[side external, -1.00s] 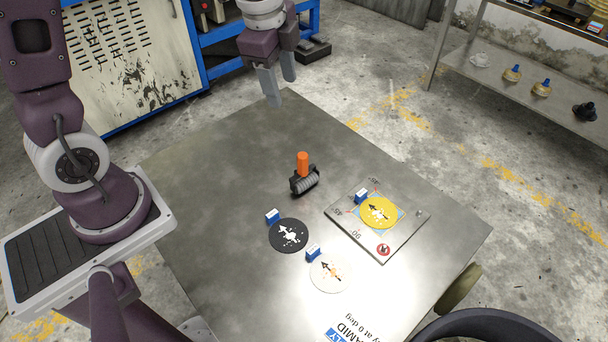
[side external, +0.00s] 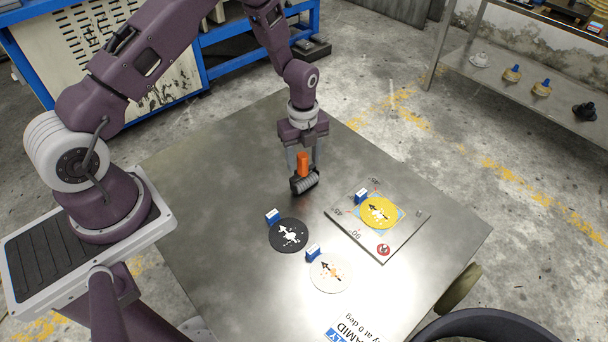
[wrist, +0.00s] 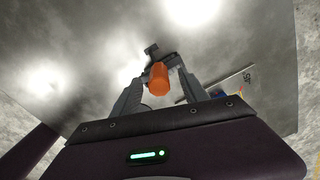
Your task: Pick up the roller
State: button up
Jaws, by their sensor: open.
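The roller (side external: 304,184) has a dark ribbed drum and an upright orange handle. It stands on the metal table right of my arm's base. My gripper (side external: 303,168) points down at the roller, with its two grey fingers apart. In the side view the fingers show on either side of the orange handle, at or just behind it. In the wrist view the orange handle (wrist: 159,79) lies between the fingers of my gripper (wrist: 158,72). I cannot tell whether a finger touches it. Part of the drum is hidden in the wrist view.
A square plate (side external: 412,222) with a yellow disc (side external: 379,212) lies to the right of the roller. A black disc (side external: 289,236) and a white disc (side external: 330,274) lie in front, with small blue-white blocks beside them. The table's left part is clear.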

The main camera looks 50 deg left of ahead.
grip_shut()
dwell(1.4)
